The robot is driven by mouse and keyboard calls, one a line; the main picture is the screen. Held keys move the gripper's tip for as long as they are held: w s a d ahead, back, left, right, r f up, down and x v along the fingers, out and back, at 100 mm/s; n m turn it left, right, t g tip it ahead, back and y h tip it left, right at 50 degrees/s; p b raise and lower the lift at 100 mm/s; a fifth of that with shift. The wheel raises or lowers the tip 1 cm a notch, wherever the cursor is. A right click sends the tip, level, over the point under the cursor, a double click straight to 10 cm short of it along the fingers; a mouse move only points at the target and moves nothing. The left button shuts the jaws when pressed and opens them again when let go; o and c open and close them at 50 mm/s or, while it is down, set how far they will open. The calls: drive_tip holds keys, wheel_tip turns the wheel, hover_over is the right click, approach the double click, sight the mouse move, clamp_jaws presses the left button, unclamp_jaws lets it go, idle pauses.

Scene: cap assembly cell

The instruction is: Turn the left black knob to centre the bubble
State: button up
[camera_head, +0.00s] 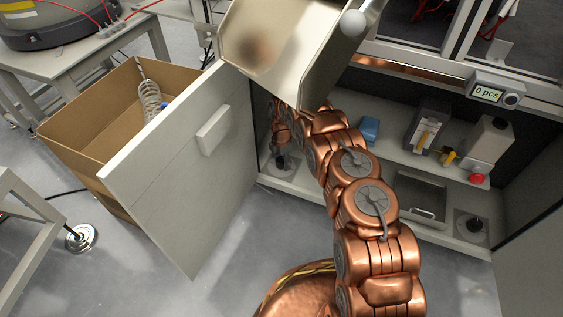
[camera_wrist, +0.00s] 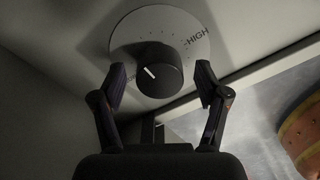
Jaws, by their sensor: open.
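The left black knob (camera_head: 282,162) sits on a round plate on the cabinet floor, left of my copper arm in the head view. In the wrist view the knob (camera_wrist: 160,72) has a white pointer line and stands on a pale round dial (camera_wrist: 190,28) marked HIGH. My gripper (camera_wrist: 160,84) is open, with one finger on each side of the knob and a gap to it on both sides. In the head view my gripper is mostly hidden by my arm. A second black knob (camera_head: 474,225) is at the cabinet's right. I cannot make out a bubble.
An open grey cabinet door (camera_head: 185,170) stands left of my arm, with a cardboard box (camera_head: 95,125) beyond it. A shelf (camera_head: 395,152) above the knobs holds a blue item (camera_head: 370,130) and small devices. A metal hopper (camera_head: 285,50) hangs above. A counter (camera_head: 488,93) reads 0 pcs.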

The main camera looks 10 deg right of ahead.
drive_tip(key=c, duration=1.2)
drive_tip(key=shift+o, duration=0.2)
drive_tip(key=shift+m+p, duration=0.3)
drive_tip(key=shift+p, duration=0.2)
drive_tip(key=shift+r+m+p, duration=0.15)
drive_tip(key=shift+m+p, duration=0.45)
drive_tip(key=shift+p, duration=0.05)
drive_tip(key=m+p, duration=0.2)
drive_tip(key=m, duration=0.1)
drive_tip(key=shift+p, duration=0.4)
drive_tip(key=m+p, duration=0.2)
drive_tip(key=m, duration=0.2)
drive_tip(key=shift+s, duration=0.1)
drive_tip(key=shift+m+p, duration=0.65)
drive_tip(key=shift+m, duration=1.55)
